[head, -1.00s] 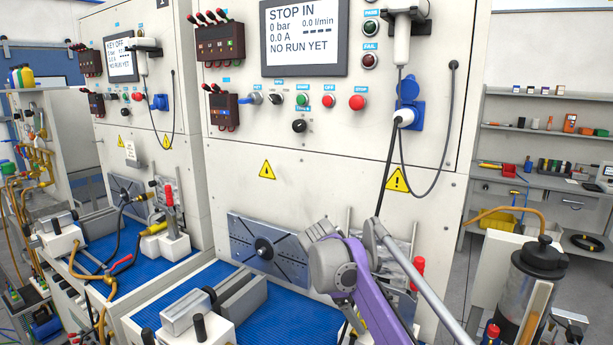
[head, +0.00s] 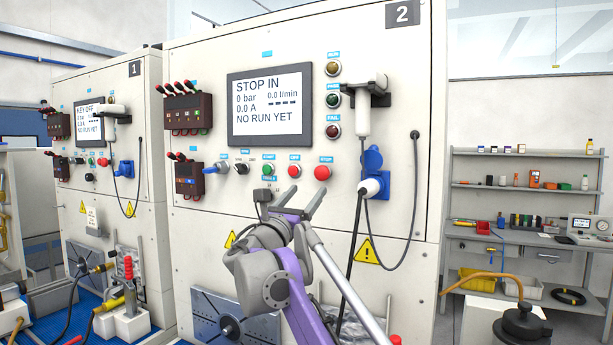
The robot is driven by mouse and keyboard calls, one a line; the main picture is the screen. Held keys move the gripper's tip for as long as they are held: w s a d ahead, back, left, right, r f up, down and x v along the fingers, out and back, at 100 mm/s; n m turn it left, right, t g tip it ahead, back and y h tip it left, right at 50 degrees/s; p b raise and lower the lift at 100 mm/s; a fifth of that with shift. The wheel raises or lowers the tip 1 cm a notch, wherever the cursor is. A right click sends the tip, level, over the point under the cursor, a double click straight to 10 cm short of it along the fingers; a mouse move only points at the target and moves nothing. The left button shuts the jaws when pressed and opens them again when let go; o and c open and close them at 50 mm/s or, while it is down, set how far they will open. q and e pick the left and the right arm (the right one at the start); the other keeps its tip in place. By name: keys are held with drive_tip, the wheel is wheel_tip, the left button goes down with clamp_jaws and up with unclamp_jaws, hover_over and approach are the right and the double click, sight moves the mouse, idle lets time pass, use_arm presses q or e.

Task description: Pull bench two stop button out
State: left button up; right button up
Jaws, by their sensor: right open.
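The bench two panel (head: 225,110), marked with a 2, faces me. Its red stop button (head: 322,172) sits under the STOP label, at the right end of the row of controls. The screen (head: 270,103) reads STOP IN, 0 bar and NO RUN YET. My right gripper (head: 291,203) is open and empty, with its fingers apart and pointing up, just below the row of buttons. Its right fingertip shows a little below the stop button; I see no contact. My left gripper is out of view.
Another red button (head: 294,170) and a green start button (head: 268,169) sit left of the stop button. A blue socket with a white plug (head: 370,187) and hanging cable is close on the right. Bench one's panel (head: 92,170) stands at the left.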

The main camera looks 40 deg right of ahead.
sight(320, 175)
drive_tip(key=p+x, duration=0.2)
drive_tip(key=x, duration=0.6)
drive_tip(key=shift+a, duration=0.1)
drive_tip(key=shift+w+d+r, duration=0.1)
drive_tip(key=shift+w+d, duration=0.25)
drive_tip(key=shift+d, duration=0.15)
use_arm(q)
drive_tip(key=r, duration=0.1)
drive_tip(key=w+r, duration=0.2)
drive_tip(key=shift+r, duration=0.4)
use_arm(e)
drive_tip(key=shift+s, duration=0.1)
drive_tip(key=shift+c, duration=0.6)
clamp_jaws()
